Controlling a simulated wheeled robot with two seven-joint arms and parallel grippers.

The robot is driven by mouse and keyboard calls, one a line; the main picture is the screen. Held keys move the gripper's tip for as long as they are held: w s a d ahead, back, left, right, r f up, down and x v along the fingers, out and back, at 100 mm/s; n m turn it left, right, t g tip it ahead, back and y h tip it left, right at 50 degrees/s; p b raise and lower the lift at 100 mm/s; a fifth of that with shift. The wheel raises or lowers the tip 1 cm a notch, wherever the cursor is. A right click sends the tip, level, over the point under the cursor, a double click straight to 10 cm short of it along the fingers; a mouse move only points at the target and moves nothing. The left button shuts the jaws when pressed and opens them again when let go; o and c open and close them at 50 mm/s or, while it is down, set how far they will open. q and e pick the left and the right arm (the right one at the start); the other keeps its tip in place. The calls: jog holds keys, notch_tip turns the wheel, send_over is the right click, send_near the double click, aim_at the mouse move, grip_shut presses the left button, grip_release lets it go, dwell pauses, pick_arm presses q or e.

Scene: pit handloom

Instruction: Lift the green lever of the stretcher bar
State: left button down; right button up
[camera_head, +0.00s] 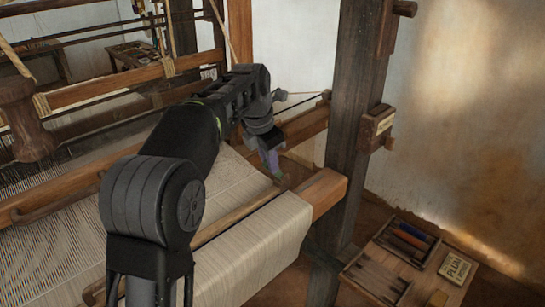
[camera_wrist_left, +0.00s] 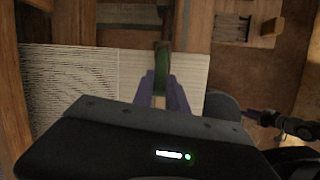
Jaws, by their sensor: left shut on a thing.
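My left gripper (camera_head: 272,166), with purple fingers, reaches over the right edge of the woven cloth (camera_head: 258,238). In the left wrist view its fingers (camera_wrist_left: 162,93) stand on either side of the green lever (camera_wrist_left: 162,60) and are shut on it. In the head view only a little green of the lever (camera_head: 284,180) shows below the fingertips. The wooden stretcher bar (camera_head: 238,214) lies across the cloth, partly hidden by my left arm. A dark arm part with a purple tip at the right of the left wrist view may be my right gripper (camera_wrist_left: 262,118); its opening is unclear.
A wooden beam (camera_head: 325,190) and an upright post (camera_head: 352,110) stand right of the gripper. A small box (camera_head: 376,126) is fixed on the post. A tool tray (camera_head: 405,258) is low at the right. Loom bars (camera_head: 110,88) cross behind my arm.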

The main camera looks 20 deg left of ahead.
pick_arm(q)
jog(key=shift+d, duration=0.2)
jog(key=c, duration=1.3)
grip_release()
jog(key=v, duration=0.8)
jog(key=shift+a+f, duration=0.1)
jog(key=shift+f, duration=0.05)
